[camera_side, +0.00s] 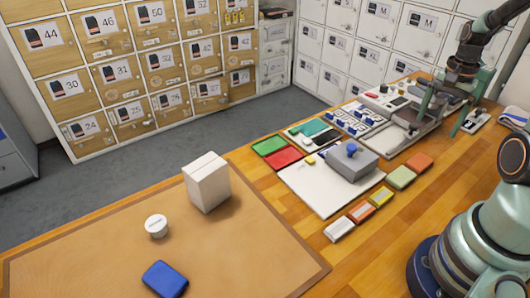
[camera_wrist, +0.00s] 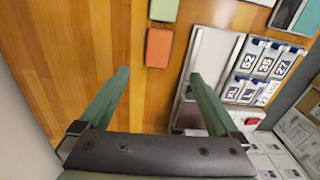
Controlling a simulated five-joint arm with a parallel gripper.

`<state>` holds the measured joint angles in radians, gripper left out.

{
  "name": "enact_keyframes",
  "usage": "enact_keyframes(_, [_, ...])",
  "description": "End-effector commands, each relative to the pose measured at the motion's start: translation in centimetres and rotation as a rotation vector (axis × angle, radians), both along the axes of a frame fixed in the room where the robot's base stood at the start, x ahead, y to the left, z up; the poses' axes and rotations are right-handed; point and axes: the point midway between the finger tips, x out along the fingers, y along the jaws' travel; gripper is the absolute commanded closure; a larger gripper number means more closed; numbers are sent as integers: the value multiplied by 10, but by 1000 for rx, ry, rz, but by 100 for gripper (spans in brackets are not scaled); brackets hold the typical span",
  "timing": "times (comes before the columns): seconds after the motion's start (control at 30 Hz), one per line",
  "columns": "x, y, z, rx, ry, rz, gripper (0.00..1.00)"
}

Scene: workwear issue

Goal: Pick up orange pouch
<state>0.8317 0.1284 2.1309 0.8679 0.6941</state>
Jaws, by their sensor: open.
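The orange pouch (camera_side: 419,162) is a small, flat, rounded block lying on the wooden table, beside a similar pale green one (camera_side: 401,177). In the wrist view the orange pouch (camera_wrist: 159,48) lies just beyond my fingertips, roughly in line with the gap between them, with the green one (camera_wrist: 164,10) past it. My gripper (camera_side: 435,130) has green fingers and hangs above the table to the upper right of the pouch in the side view. In the wrist view my gripper (camera_wrist: 158,76) is open, with nothing between its fingers.
A grey box with a blue knob (camera_side: 352,160) stands on a white board (camera_side: 310,190) left of the pouches. Number tags (camera_wrist: 263,62) and a pale tray (camera_wrist: 218,45) lie to the right in the wrist view. Bare wood (camera_wrist: 60,40) is on the left there.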

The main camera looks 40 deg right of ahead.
Motion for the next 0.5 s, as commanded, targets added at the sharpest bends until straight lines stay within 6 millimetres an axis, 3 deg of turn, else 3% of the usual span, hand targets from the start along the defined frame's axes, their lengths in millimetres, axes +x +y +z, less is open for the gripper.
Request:
enact_keyframes(0.17, [-7, -7, -16, 14, 12, -52, 3])
enact_keyframes(0.5, [-6, -5, -67, 15, 13, -47, 3])
